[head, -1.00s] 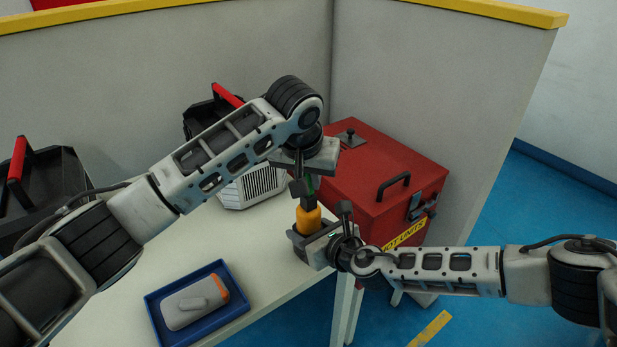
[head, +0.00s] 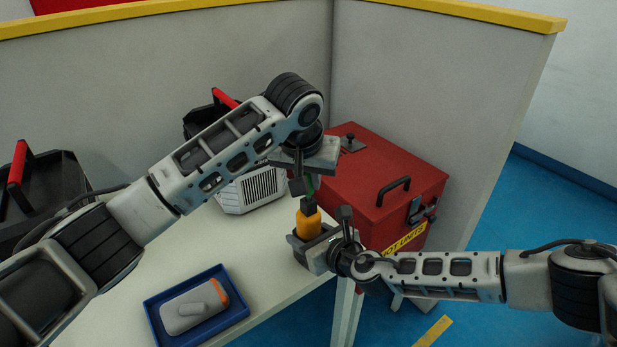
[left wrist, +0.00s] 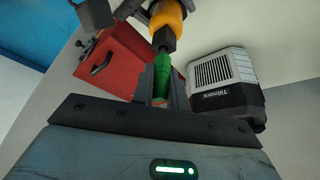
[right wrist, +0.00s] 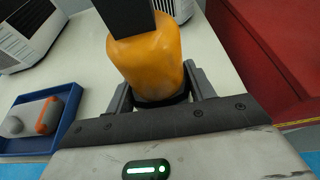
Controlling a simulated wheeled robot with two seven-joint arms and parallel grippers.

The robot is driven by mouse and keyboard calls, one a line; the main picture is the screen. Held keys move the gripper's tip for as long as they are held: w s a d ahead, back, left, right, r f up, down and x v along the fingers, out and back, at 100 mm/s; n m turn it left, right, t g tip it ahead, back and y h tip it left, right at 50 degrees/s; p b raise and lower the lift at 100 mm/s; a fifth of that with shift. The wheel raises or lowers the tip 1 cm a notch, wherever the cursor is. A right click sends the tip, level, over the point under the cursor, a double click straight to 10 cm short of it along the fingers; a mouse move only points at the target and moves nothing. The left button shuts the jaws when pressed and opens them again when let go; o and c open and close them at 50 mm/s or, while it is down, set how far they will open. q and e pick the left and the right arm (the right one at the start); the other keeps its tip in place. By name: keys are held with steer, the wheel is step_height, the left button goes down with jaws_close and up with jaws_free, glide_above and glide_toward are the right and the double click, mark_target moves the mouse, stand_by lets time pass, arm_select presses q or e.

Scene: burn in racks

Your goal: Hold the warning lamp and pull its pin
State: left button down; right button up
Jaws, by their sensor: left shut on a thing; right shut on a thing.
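The warning lamp (head: 308,224) is orange with a dark cap and stands about upright, above the table's right end. My right gripper (head: 322,231) is shut around its lower part, and the lamp's orange body (right wrist: 147,60) fills the right wrist view between the fingers. The green pin (left wrist: 162,80) shows between the fingers of my left gripper (left wrist: 162,92), which is shut on it from above. A narrow dark part lies between pin and cap in the left wrist view. I cannot tell how deep the pin sits.
A blue tray (head: 238,328) with a grey and orange unit (head: 195,306) lies on the white table (head: 270,280). A red box (head: 375,180) with a black handle stands behind the grippers. A grey vented unit (head: 252,188) and black red-handled cases (head: 40,195) stand further left.

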arm_select(q)
steer(key=shift+r, duration=0.2)
stand_by(0.3)
steer(key=shift+r, duration=1.55)
arm_select(e)
steer(key=o, duration=1.2)
steer(key=shift+c, duration=0.2)
